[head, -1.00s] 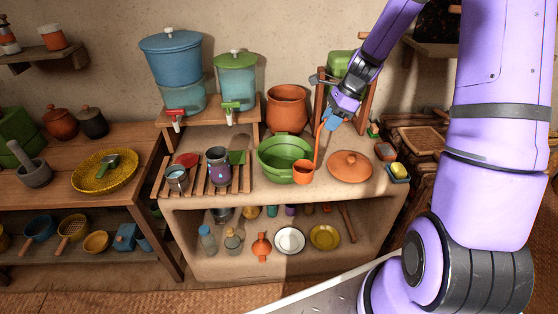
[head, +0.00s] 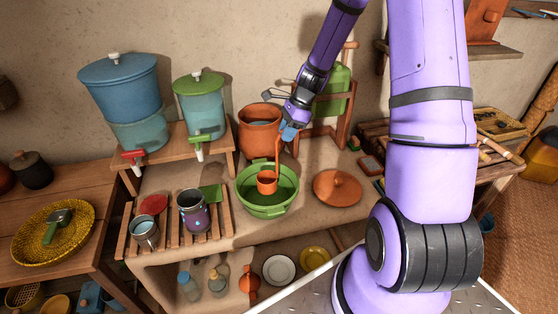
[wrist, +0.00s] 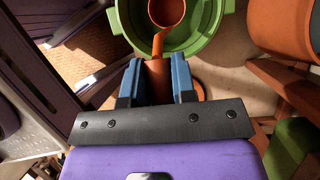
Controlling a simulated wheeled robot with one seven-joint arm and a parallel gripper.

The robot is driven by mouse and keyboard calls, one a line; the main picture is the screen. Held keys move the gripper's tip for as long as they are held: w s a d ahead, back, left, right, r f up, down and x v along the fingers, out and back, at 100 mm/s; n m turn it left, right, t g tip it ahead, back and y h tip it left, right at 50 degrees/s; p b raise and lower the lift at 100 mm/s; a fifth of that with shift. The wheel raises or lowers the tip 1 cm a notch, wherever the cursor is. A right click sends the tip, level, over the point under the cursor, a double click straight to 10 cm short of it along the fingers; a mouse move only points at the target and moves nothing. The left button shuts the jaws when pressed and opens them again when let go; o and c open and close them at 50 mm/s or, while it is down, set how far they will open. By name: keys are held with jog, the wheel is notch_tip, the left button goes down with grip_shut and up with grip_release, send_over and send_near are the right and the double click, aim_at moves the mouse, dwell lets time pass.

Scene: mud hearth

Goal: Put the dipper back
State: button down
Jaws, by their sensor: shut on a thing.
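My gripper (head: 289,131) is shut on the upper handle of an orange dipper (head: 267,182). The dipper hangs upright, its cup over the green basin (head: 246,207). In the wrist view the blue fingertips (wrist: 157,82) close on the orange handle, and the dipper's cup (wrist: 166,12) shows over the green basin. I cannot tell whether the cup touches the basin. An orange clay pot (head: 258,145) stands behind the basin, its mouth uncovered. An orange lid with a knob (head: 338,188) lies on the counter to the right of the basin.
A wooden stand with a green container (head: 335,95) stands behind, to the right of the gripper. Blue (head: 121,85) and green-lidded (head: 198,100) dispensers stand at left. A slatted rack (head: 222,222) holds a mug and a cup. Some counter around the lid is clear.

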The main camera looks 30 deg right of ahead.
notch_tip(320, 180, down, 6)
dwell(0.5)
jog(key=shift+f, duration=0.15)
jog(key=c, duration=0.9)
grip_release()
jog(key=shift+c, duration=0.2)
